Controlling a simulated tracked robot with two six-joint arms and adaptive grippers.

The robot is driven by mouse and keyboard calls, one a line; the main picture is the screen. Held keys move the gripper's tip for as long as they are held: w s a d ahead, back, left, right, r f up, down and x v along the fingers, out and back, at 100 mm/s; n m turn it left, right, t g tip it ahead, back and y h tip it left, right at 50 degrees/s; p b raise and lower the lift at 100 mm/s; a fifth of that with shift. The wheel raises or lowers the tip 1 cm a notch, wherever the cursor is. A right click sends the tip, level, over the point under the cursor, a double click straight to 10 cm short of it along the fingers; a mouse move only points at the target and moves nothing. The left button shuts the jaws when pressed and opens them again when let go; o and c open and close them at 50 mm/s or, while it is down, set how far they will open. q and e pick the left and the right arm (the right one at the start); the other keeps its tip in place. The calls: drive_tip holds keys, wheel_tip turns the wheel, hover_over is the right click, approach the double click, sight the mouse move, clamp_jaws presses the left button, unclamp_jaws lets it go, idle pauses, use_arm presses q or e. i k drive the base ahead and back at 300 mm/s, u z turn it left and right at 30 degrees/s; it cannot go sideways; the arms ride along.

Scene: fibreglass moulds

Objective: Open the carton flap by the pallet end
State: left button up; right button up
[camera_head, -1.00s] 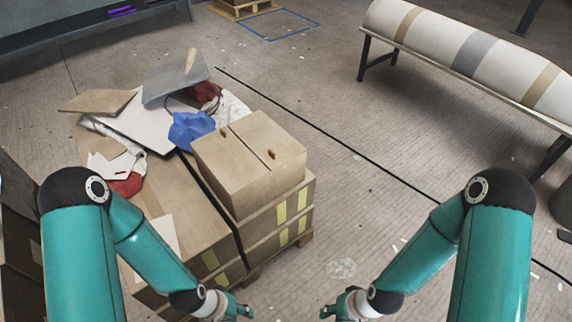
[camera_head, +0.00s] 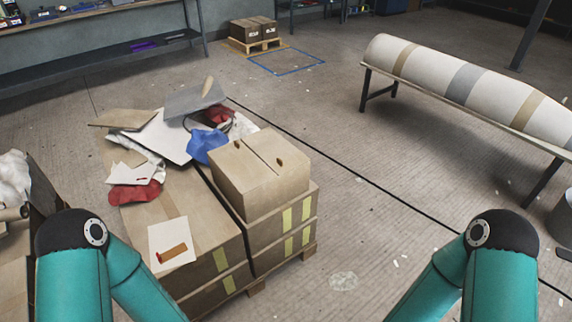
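A closed brown carton (camera_head: 258,172) sits on top of stacked cartons at the near right of a loaded pallet (camera_head: 257,288). A dark seam runs across its top between two flaps, with a small hole in each. Larger cartons (camera_head: 190,235) lie below and to the left, with yellow labels on their sides. My two teal arms show at the bottom left and bottom right. Both grippers are below the picture edge, so their fingers are hidden.
Loose sheets, red and blue cloths (camera_head: 207,146) and a grey panel (camera_head: 196,97) litter the pallet load. A long white roll (camera_head: 480,85) rests on a bench at the right. Another pallet with boxes (camera_head: 253,30) stands at the back.

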sight(281, 156)
drive_tip(key=u, duration=0.1)
drive_tip(key=i, duration=0.9)
drive_tip(key=z, duration=0.05)
